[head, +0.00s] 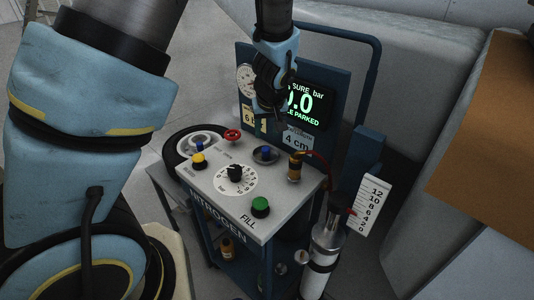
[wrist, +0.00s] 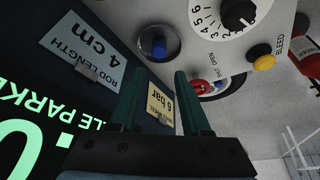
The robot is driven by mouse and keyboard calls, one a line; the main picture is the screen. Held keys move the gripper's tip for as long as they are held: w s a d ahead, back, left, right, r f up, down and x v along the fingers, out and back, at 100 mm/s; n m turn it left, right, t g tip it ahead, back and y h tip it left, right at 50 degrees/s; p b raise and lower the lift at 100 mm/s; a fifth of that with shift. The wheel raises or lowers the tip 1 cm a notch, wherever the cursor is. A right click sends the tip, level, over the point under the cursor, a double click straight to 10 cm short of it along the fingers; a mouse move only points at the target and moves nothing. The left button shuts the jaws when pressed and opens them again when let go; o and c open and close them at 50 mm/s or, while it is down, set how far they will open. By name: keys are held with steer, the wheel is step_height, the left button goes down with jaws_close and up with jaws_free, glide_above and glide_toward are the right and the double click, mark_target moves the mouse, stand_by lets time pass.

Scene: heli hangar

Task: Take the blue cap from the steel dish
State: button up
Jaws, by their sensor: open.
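The blue cap (head: 266,150) sits in a small round steel dish (head: 274,160) on the grey top of the cart, near the display panel. In the wrist view the blue cap (wrist: 159,47) stands inside the dish (wrist: 176,34), beyond my fingertips and slightly left of the gap's middle. My gripper (head: 266,112) hangs above the back of the cart top, in front of the display and apart from the cap. In the wrist view my gripper (wrist: 157,74) has its two fingers apart with nothing between them.
The panel with the lit display (head: 305,106) stands close behind my gripper. A red valve knob (head: 233,135), a yellow button (head: 198,160), a black dial (head: 235,173), a green button (head: 260,206) and a brass fitting (head: 294,168) surround the dish. Another blue part (head: 199,144) is at the left.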

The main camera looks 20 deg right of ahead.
mark_target(266, 149)
steer(key=x, duration=0.4)
steer(key=shift+s, duration=0.1)
steer(key=shift+s+p+x, duration=0.15)
steer(key=shift+p+x, duration=0.45)
steer(key=shift+x, duration=0.7)
steer(key=shift+s+p+x, duration=0.15)
steer(key=shift+p+x, duration=0.45)
steer(key=shift+x, duration=0.7)
steer(key=shift+f, duration=0.15)
jaws_close()
